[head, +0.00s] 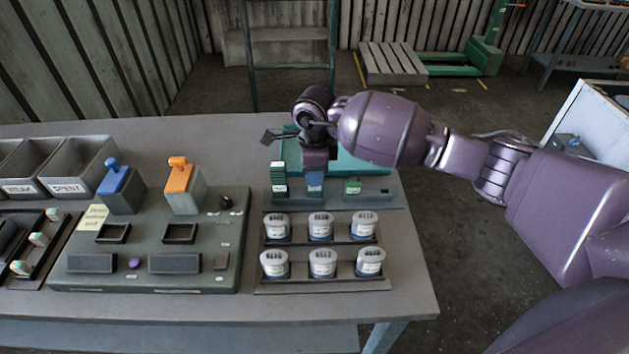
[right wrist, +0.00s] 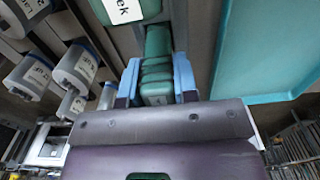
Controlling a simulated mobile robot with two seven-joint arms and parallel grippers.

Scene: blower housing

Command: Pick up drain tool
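My right gripper (head: 315,186) points down over the tool rack (head: 375,199) in the head view. In the right wrist view, its light blue fingers (right wrist: 158,82) stand on both sides of a ribbed green handle (right wrist: 157,75), very close to it. I cannot tell whether they press on it. The handle's lower part is hidden, and no label on it is readable as drain. In the head view, a green tool (head: 278,178) stands left of the gripper and another green piece (head: 352,186) right of it. My left gripper is not in view.
Two rows of white-lidded jars (head: 320,227) stand just in front of the rack. A teal tray (head: 365,165) lies behind it. A grey panel (head: 150,235) with blue and orange handled blocks is to the left. Grey bins (head: 78,165) stand at far left.

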